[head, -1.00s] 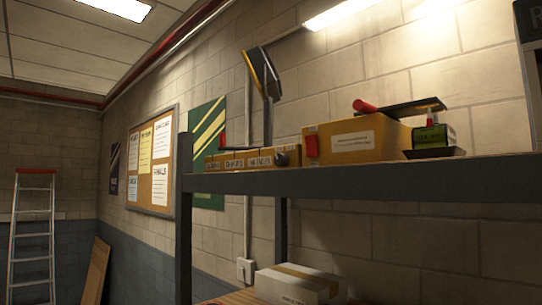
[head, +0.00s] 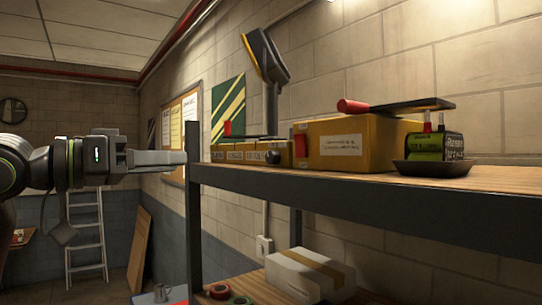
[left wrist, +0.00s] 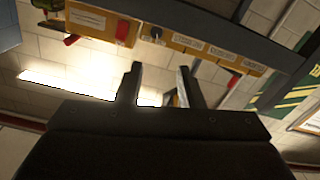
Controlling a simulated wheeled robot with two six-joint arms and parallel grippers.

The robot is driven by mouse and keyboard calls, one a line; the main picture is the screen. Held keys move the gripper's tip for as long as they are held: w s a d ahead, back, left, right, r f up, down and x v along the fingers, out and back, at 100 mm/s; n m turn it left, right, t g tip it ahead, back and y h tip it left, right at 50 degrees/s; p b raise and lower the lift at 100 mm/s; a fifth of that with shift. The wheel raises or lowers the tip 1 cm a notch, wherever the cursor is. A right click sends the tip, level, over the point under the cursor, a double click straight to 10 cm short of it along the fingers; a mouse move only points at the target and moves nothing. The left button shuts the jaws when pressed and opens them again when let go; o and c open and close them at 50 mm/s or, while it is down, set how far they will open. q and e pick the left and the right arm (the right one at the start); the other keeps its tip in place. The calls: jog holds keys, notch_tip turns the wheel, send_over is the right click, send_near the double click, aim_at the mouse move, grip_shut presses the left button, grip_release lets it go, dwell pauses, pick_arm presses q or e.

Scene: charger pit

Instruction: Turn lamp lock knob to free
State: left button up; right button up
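The lamp (head: 266,55) stands on a post at the back of the shelf, its flat head tilted. A small dark round knob (head: 272,157) sits at the right end of a low yellow box with white labels (head: 245,152). The knob also shows in the left wrist view (left wrist: 155,32); which way it is turned I cannot tell. My left gripper (head: 186,158) is left of the shelf's near post, apart from the knob. In the left wrist view its two fingers (left wrist: 160,67) stand apart with nothing gripped. My right gripper is out of view.
A large yellow box (head: 350,143) with a red block stands right of the knob. A red-handled bar (head: 395,106) lies on top. A dark tray (head: 433,168) holds green items. The shelf's dark front rail (head: 330,205) and post (head: 193,215) are close to my left gripper.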

pick_arm(q)
jog(key=p, duration=0.2)
send_near(269, 157)
jog(key=p+x, duration=0.1)
jog(key=x, duration=0.6)
jog(key=shift+w+d+p, duration=0.3)
